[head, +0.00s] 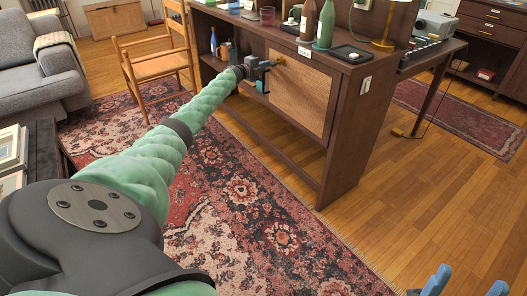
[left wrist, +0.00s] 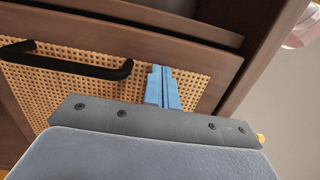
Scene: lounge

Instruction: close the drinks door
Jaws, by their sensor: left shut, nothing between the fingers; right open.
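The drinks door (head: 300,98) is a tan cane panel in a dark wood frame on the front of the sideboard. It looks close to flush with the front; I cannot tell whether a small gap remains. In the left wrist view, the cane door (left wrist: 95,88) carries a black bar handle (left wrist: 67,61). My left gripper (head: 271,63) is at the door's upper left, and its blue fingers (left wrist: 163,88) are shut and empty before the cane, right of the handle. Contact is unclear. My right gripper (head: 468,286) is open and empty at the bottom right, away from the door.
Bottles (head: 325,25), a glass (head: 267,15), a black tray (head: 351,54) and a brass lamp (head: 386,38) stand on the sideboard top (head: 290,37). A wooden chair (head: 158,67) stands left of it. The patterned rug (head: 240,190) before the door is clear.

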